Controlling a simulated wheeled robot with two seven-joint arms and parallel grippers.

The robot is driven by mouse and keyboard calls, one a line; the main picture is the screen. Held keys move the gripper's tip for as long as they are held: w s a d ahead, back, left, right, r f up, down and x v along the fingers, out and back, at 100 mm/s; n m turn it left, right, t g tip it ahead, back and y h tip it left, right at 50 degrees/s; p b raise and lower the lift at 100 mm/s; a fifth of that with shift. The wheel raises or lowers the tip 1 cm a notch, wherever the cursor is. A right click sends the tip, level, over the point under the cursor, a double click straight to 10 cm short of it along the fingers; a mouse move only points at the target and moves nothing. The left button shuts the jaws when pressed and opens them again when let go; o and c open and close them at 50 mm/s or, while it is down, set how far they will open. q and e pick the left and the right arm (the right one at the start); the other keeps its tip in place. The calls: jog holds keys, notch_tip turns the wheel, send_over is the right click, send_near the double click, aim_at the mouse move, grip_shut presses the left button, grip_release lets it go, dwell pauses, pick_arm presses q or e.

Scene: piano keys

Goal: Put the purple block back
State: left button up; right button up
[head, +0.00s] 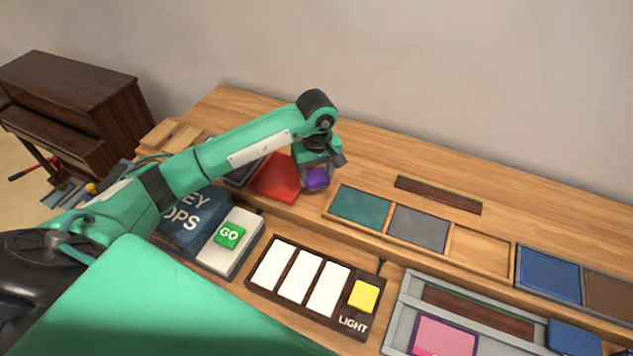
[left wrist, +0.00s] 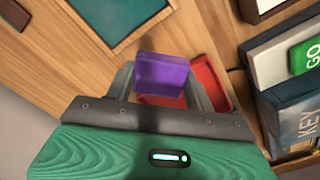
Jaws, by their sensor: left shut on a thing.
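The purple block (head: 317,178) is held in my left gripper (head: 316,183) over the wooden bench, beside a red flat piece (head: 274,178). In the left wrist view, the purple block (left wrist: 162,76) sits between the two grey fingers, and the red piece (left wrist: 211,86) shows behind it and to its right. I cannot tell how high the block is above the bench. Right of it is a row of framed squares: teal (head: 360,205), grey (head: 418,229), bare wood (head: 480,251), blue (head: 548,274) and brown (head: 611,294). My right gripper is out of view.
In front are a panel with white keys (head: 299,276) and a yellow key (head: 363,296), a green GO button (head: 229,235) and a dark blue KEY OPS box (head: 192,217). A grey tray (head: 402,312) holds a pink square (head: 445,336). A brown strip (head: 438,194) lies behind the squares.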

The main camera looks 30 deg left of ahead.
aim_at(317, 186)
pick_arm(q)
jog(key=shift+f, duration=0.55)
notch_tip(317, 186, down, 3)
jog(key=shift+f+p, duration=0.2)
jog(key=shift+p, duration=0.3)
jog(key=shift+f, duration=0.25)
jog(key=o, duration=0.7)
jog(key=shift+c, duration=0.2)
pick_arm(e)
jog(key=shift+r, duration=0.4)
